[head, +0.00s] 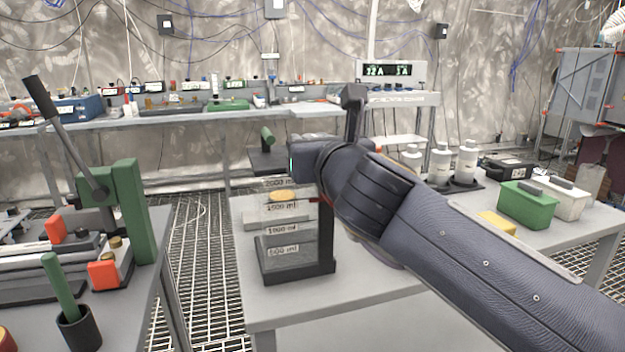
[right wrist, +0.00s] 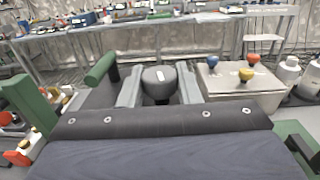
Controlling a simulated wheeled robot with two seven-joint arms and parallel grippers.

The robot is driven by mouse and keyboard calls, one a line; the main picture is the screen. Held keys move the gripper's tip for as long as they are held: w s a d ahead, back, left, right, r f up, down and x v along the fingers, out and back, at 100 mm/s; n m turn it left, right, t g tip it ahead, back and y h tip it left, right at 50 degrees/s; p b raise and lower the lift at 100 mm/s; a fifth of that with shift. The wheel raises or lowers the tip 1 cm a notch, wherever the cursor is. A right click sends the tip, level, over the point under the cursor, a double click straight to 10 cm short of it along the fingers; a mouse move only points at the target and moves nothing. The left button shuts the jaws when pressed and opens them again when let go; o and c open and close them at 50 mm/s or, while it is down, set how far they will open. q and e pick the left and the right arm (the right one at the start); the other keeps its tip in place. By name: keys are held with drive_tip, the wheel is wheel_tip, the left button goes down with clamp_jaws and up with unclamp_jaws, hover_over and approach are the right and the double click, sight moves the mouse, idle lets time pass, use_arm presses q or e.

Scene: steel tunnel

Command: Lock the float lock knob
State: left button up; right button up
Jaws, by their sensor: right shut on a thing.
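The clear measuring tank (head: 285,230), marked in ml, stands on a dark base with a dark upright on the grey table. An orange-yellow float disc (head: 283,196) sits high inside it. My right arm reaches in over the table, and its gripper body covers the top of the tank in the head view; its fingertips are hidden there. In the right wrist view my right gripper (right wrist: 158,92) has its two grey fingers closed on the sides of a dark round knob (right wrist: 160,77) with a small pale mark. My left gripper is not in view.
A box with coloured knobs (right wrist: 240,90) and white bottles (head: 466,160) stand to the right. A green bin (head: 527,206) is farther right. A green press (head: 130,210) occupies the left table, across a floor gap.

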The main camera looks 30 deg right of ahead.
drive_tip(key=shift+f+m+g+h+b, duration=0.15)
drive_tip(key=shift+m+g+h+b, duration=0.15)
drive_tip(key=shift+m+h+b, duration=0.55)
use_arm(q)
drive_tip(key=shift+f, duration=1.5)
use_arm(e)
drive_tip(key=shift+m+g+h, duration=0.5)
drive_tip(key=shift+m+h, duration=0.15)
drive_tip(key=shift+h, duration=0.7)
drive_tip(key=shift+r+h, duration=0.25)
drive_tip(key=shift+h, duration=0.05)
drive_tip(key=o, duration=0.9)
drive_tip(key=shift+o, duration=0.2)
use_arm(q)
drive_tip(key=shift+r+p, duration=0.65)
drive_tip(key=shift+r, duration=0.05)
use_arm(e)
drive_tip(key=v, duration=0.7)
drive_tip(key=shift+s+a, duration=0.2)
drive_tip(key=shift+s, duration=0.15)
